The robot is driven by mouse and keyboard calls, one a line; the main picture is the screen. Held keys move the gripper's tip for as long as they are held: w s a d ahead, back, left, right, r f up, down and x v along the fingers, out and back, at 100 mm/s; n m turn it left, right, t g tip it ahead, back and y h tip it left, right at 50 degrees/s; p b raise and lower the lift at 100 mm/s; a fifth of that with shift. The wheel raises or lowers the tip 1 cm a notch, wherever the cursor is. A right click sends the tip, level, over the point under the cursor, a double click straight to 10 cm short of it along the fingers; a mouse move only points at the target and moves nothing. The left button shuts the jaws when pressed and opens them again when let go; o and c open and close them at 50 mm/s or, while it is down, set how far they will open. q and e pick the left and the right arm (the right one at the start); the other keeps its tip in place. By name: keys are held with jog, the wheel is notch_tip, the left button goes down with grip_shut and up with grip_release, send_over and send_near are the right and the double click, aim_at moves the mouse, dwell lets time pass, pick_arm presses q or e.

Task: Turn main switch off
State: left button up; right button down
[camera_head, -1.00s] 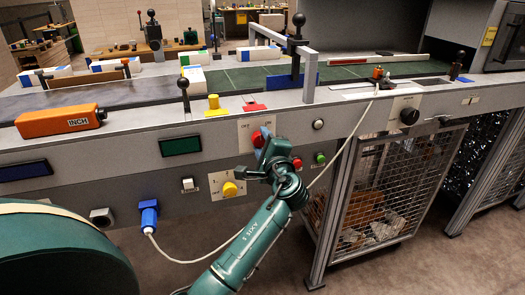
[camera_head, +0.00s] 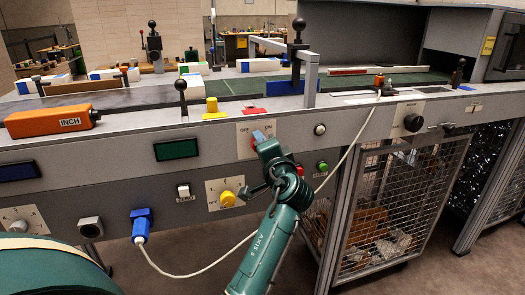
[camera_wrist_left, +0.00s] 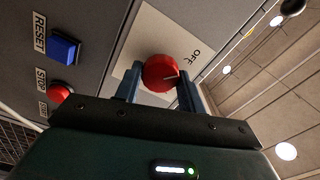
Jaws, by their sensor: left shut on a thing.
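The main switch is a red round knob (camera_wrist_left: 158,70) on a white plate (camera_wrist_left: 133,52) marked OFF in the left wrist view. In the head view the plate (camera_head: 243,142) carries OFF at left and ON at right. My left gripper (camera_head: 262,142) reaches the knob from below and hides most of it. In the left wrist view its two blue-grey fingers (camera_wrist_left: 159,84) sit on either side of the knob, shut on it. A pale pointer line shows on the knob; its exact setting is hard to tell. My right gripper is not in view.
A blue RESET button (camera_wrist_left: 65,47) and a red STOP button (camera_wrist_left: 60,93) are beside the switch. Below it are a yellow knob (camera_head: 228,199), a green button (camera_head: 322,167) and a blue plug (camera_head: 141,222) with a white cable. A mesh cage (camera_head: 400,200) stands at right.

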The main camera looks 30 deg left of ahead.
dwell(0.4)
pick_arm(q)
jog(key=o, duration=1)
jog(key=shift+c, duration=0.2)
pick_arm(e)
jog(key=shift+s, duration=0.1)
